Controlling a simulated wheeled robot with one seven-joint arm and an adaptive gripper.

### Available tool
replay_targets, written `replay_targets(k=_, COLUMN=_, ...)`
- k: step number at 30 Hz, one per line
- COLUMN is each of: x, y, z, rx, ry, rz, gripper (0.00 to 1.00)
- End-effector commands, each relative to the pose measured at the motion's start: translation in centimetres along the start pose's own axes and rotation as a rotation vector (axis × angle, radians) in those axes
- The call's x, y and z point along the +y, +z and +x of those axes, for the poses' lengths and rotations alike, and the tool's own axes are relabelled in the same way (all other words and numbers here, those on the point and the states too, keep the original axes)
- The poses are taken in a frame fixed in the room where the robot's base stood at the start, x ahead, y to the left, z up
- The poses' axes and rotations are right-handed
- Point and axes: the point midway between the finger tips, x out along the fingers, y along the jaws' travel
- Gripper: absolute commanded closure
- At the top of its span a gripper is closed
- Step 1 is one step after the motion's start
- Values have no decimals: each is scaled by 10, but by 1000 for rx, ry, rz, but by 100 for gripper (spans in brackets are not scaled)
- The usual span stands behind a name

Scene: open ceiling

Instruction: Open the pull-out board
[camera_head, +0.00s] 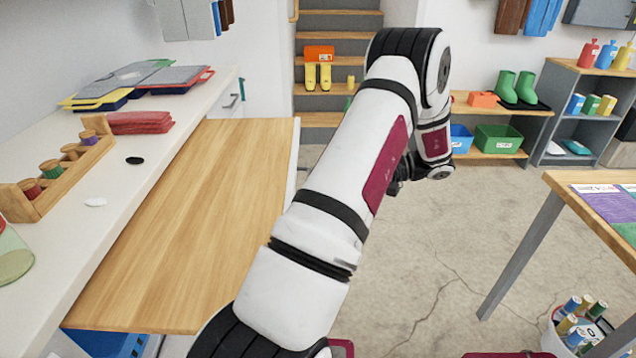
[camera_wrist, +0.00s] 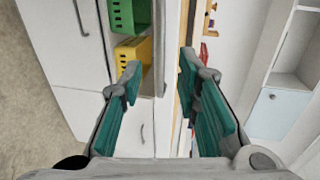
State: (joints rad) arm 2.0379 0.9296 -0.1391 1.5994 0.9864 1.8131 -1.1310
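The pull-out board (camera_head: 215,190) is a wide, light-wood panel. It extends from beneath the white counter on the left in the head view, with a pale front edge along its right side. My arm crosses in front of its near right corner. My gripper is mostly hidden behind my arm in the head view, out to the right of the board. In the wrist view my gripper (camera_wrist: 159,68) is open, with teal fingers spread apart and nothing held. A pale vertical edge and a narrow wood strip (camera_wrist: 184,25) show near the right finger; contact cannot be told.
The white counter (camera_head: 100,190) holds a wooden rack (camera_head: 62,175), red cloths (camera_head: 140,122) and trays. A table (camera_head: 590,205) stands at right, with a bucket of cans (camera_head: 580,328) below. Shelves and stairs are behind. The concrete floor between is clear. Green and yellow baskets (camera_wrist: 134,47) show in the wrist view.

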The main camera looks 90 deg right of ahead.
Motion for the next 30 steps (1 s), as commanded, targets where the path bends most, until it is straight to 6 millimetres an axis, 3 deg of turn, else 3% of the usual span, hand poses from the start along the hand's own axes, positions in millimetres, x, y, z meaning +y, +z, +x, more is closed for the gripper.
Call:
replay_targets(k=3, x=1, y=0, z=-23, rx=2, ry=2, rz=0, gripper=70)
replay_targets(k=10, x=1, y=0, z=-47, rx=0, ry=0, rz=1, gripper=70)
replay_targets(k=30, x=0, y=0, z=-50, rx=0, ry=0, rz=1, gripper=70)
